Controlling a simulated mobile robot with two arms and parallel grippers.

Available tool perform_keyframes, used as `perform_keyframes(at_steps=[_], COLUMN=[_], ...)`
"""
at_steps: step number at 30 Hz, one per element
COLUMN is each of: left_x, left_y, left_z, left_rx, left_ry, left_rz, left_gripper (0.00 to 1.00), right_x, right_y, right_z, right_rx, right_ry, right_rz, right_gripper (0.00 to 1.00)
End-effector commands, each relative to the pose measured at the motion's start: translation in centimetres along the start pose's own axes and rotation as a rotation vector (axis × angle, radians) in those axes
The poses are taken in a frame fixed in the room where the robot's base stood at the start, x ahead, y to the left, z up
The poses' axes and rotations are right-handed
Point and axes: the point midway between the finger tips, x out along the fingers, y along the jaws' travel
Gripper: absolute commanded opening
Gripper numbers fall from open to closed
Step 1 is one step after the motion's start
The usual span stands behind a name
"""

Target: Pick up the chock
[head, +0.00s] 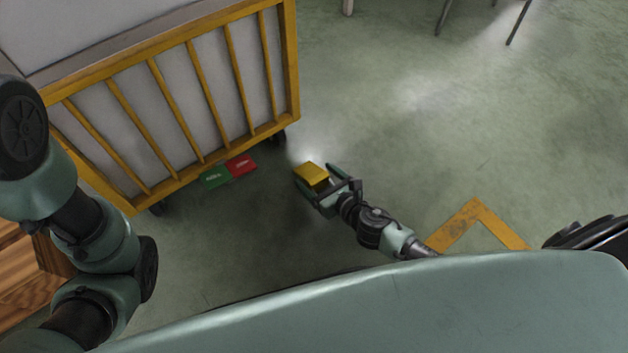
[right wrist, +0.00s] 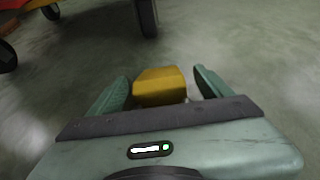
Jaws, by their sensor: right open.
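The chock (head: 311,174) is a small yellow block on the green-grey floor, just right of the cart. It also shows in the right wrist view (right wrist: 160,86). My right gripper (head: 314,180) is open, with its two fingers on either side of the chock. In the right wrist view my right gripper (right wrist: 162,84) has a visible gap between the chock and the right finger. The left finger is nearer to the chock, and I cannot tell whether it touches. My left arm is at the left of the head view, but its gripper is not visible.
A cart (head: 215,80) with yellow rails and grey panels stands at the upper left on dark wheels. A green pad (head: 214,177) and a red pad (head: 241,165) lie by its lower edge. A yellow floor marking (head: 476,212) is at the right. Open floor extends beyond the chock.

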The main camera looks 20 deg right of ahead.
Motion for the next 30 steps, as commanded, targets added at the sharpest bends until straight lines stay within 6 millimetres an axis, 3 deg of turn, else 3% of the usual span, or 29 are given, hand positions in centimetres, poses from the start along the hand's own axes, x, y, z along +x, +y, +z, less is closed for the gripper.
perform_keyframes(at_steps=[3, 11, 12, 18, 21, 30], left_x=[-0.98, -0.91, -0.91, -0.91, -0.9, -0.66], left_y=[0.2, 0.2, 0.2, 0.21, 0.21, 0.15], left_z=[-0.31, -0.3, -0.3, -0.3, -0.3, -0.2], left_rx=[0.0, 0.0, 0.0, 0.0, 0.0, 0.0], left_ry=[-0.001, 0.0, 0.0, 0.0, 0.0, -0.001], left_rz=[0.0, 0.0, 0.001, 0.001, 0.001, 0.001], left_gripper=[0.0, 0.0, 0.0, 0.0, 0.0, 0.0], right_x=[1.52, 1.79, 1.78, 1.77, 1.79, 1.68], right_y=[0.07, 0.1, 0.1, 0.1, 0.1, 0.1], right_z=[-0.25, -0.11, -0.1, -0.1, 0.03, 0.3], right_rx=[0.001, 0.002, 0.002, 0.003, 0.003, 0.003], right_ry=[-0.001, 0.001, 0.001, 0.001, -0.001, -0.001], right_rz=[0.001, 0.001, 0.001, 0.001, 0.001, 0.001], right_gripper=[0.8, 0.8, 0.77, 0.22, 0.0, 0.0])
